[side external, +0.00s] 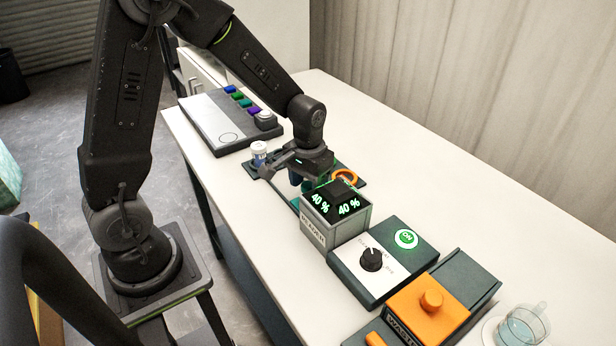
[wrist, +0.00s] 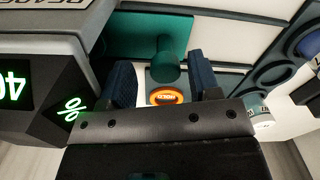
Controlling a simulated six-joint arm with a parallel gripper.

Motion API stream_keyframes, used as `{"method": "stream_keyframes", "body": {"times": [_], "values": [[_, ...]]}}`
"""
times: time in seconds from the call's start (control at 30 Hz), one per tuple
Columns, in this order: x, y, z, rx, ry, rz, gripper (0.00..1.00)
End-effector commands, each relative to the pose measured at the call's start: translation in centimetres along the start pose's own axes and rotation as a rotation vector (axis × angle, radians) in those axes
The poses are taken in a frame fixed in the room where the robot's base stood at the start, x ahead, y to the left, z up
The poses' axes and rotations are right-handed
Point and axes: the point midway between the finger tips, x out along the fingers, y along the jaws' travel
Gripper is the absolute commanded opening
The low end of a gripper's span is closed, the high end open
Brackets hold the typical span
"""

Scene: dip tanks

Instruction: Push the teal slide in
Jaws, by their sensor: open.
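The teal slide (wrist: 120,35) shows in the wrist view as a flat plate with a round teal knob (wrist: 166,62) on it. It sits beside the reader box (wrist: 50,70), which also stands in the side view (side external: 322,235) with green "40 %" displays. My gripper (side external: 302,183) is low beside the reader's far side in the side view. In the wrist view its two dark blue fingers are open, one on each side of the knob, with gaps to it; I cannot tell any contact. In the side view the slide is mostly hidden by the gripper and reader.
An orange ring (side external: 346,175) lies close beyond my gripper. A white vial (side external: 259,150) stands to its left. A panel with coloured buttons (side external: 222,112) is at the back.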

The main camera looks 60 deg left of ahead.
Motion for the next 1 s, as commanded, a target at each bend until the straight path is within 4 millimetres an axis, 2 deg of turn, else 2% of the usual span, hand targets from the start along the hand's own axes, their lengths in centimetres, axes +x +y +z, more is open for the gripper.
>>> {"method": "stream_keyframes", "body": {"times": [0.17, 0.5, 0.7, 0.83, 1.0], "values": [[-1.6, 0.0, -0.1, 0.0, 0.005, 0.0, 0.56], [-9.0, 0.0, -0.1, 0.0, 0.008, 0.001, 0.56], [-12.3, 0.0, -0.1, 0.0, 0.005, 0.001, 0.56], [-13.4, 0.0, 0.0, 0.0, 0.002, 0.001, 0.56], [-13.8, 0.0, 0.0, 0.0, 0.001, 0.001, 0.56]]}}
